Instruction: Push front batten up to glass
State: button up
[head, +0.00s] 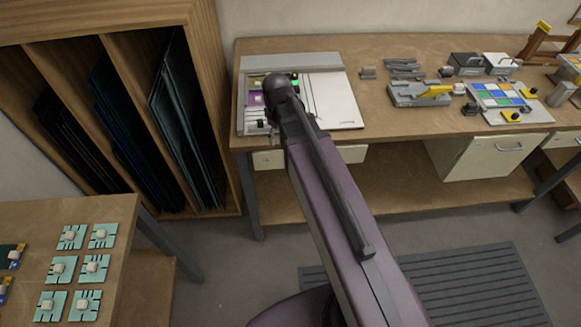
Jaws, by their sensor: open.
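A pale work board (335,105) lies on the bench's left end, with a grey strip (290,60) along its back edge. Coloured glass pieces lie on its left part, including a purple one (258,98) and a bright green spot (295,83). My gripper (271,131) is over the front left part of the board, small in view and partly hidden by my arm; it is open. I cannot clearly pick out the front batten or tell its gap to the glass. My arm covers the middle of the board.
A wooden rack (140,100) with dark glass sheets stands to the left. To the right on the bench are grey tools (405,70), a grey tray with a yellow-handled tool (420,93) and a colour palette (495,97). A side table (70,225) holds several teal pieces.

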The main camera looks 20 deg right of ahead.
jog(key=s+d+f+m+b, duration=0.1)
jog(key=s+f+m+b, duration=0.4)
jog(key=s+m, duration=0.1)
jog(key=shift+s+d+f, duration=0.3)
jog(key=shift+s, duration=0.45)
